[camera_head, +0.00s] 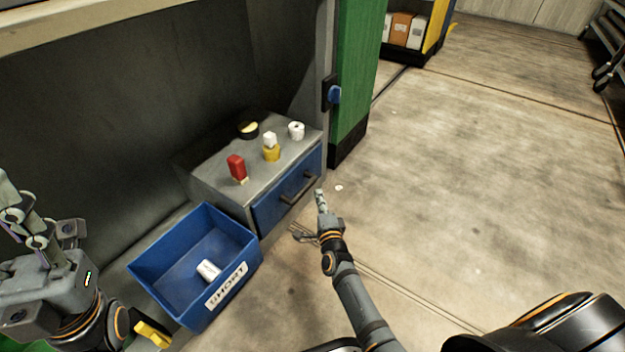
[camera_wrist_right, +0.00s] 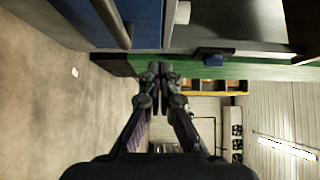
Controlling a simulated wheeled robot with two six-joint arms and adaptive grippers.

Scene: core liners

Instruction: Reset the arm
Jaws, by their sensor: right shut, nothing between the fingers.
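My right gripper (camera_head: 320,200) is shut and empty in front of the grey cabinet with a blue drawer (camera_head: 290,196). In the right wrist view the right gripper's fingertips (camera_wrist_right: 160,72) meet, with nothing between them. The drawer looks closed; its dark handle (camera_head: 298,187) is near the right gripper, and I cannot tell whether they touch. The handle also shows in the right wrist view (camera_wrist_right: 110,22). My left gripper (camera_head: 28,215) is at the left edge of the head view; its fingertips are partly cut off, so its opening is unclear.
A blue bin (camera_head: 166,289) labelled SHORT holds a white piece (camera_head: 208,270). On the cabinet top are a red item (camera_head: 237,167), a yellow and white item (camera_head: 271,150), a white roll (camera_head: 296,130) and a black and yellow roll (camera_head: 248,130). Open floor lies right.

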